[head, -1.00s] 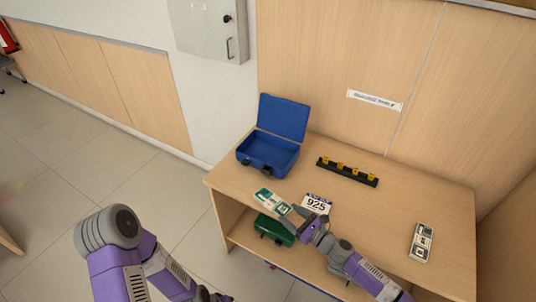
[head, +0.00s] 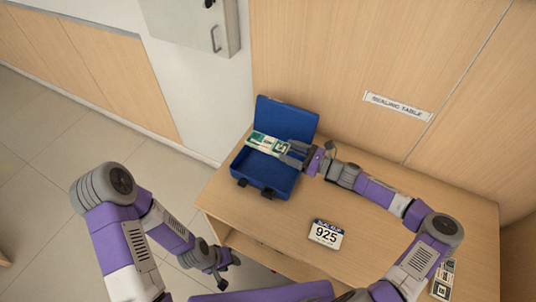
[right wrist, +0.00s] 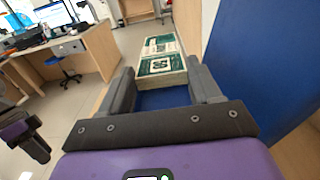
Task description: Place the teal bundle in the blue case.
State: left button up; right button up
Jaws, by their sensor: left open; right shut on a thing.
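The blue case (head: 264,182) stands open on the table's left side, its lid (head: 290,121) raised at the back. My right gripper (head: 293,151) is shut on the teal bundle (head: 266,143), a banded stack of teal and white notes. It holds the bundle over the case, in front of the lid. In the right wrist view the bundle (right wrist: 161,63) sticks out beyond the fingers, with blue case surface below and to the right. Whether the bundle touches the case cannot be told. My left gripper (head: 222,276) is open and empty, low beside the table's front left.
Another bundle (head: 443,278) lies at the right, partly behind my right arm. A sign (head: 397,106) is on the back panel. My right arm hides the black strip with yellow pieces.

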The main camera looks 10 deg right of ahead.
jog(key=shift+s+f+b, duration=0.15)
jog(key=shift+f+b, duration=0.25)
jog(key=shift+f, duration=2)
jog(key=shift+s+f+b, duration=0.15)
jog(key=shift+f+b, duration=0.25)
jog(key=shift+f, duration=2)
